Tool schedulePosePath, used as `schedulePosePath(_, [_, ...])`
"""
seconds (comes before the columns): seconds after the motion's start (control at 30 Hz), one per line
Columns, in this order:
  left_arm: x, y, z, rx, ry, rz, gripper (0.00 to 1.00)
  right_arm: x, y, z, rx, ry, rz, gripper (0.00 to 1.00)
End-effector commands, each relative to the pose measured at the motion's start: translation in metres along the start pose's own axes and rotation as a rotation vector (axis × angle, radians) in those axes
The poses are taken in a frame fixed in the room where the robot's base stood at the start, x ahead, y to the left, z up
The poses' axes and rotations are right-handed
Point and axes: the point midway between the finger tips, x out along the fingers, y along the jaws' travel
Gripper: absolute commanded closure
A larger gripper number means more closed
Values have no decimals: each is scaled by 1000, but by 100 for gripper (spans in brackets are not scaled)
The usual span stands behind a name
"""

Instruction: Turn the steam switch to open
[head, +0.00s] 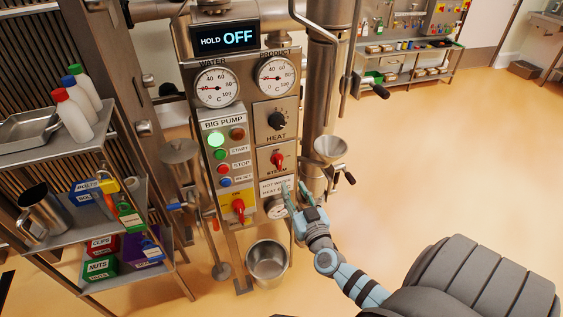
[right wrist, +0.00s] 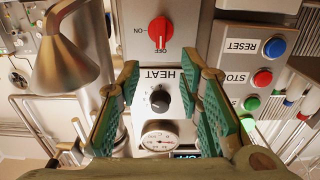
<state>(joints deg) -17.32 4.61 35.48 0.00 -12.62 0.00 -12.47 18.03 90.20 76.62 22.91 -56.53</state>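The steam switch (head: 277,159) is a red knob above the STEAM label on the right column of the panel. It also shows in the right wrist view (right wrist: 159,33), which is upside down, with its handle in line with the OFF mark and ON to one side. My right gripper (head: 294,189) is in front of the panel, a little below and to the right of the switch in the head view. Its green-padded fingers are apart with nothing between them, and it appears clear of the switch. My left gripper is not in view.
The black HEAT knob (head: 277,121) sits above the switch. A funnel (head: 331,149) on the pipe stands close to the right. Big pump buttons (head: 222,154) and a red switch on yellow (head: 239,207) are to the left. A bucket (head: 267,262) stands below.

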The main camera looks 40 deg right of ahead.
Motion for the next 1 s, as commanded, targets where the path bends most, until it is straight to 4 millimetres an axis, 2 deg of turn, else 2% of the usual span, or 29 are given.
schedulePosePath(0.2, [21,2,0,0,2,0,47,66,0,6,1,3,0,67])
schedulePosePath(0.3, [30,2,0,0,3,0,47,90,0,6,2,1,0,67])
schedulePosePath(0.4, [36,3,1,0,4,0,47,105,-1,7,0,-1,-1,67])
schedulePosePath(0.53, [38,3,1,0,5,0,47,114,-1,5,1,-1,-1,67])
schedulePosePath(0.77, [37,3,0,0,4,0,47,115,-1,4,1,-2,-2,67])
schedulePosePath(1.0, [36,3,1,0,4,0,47,115,-1,4,1,-2,-2,100])
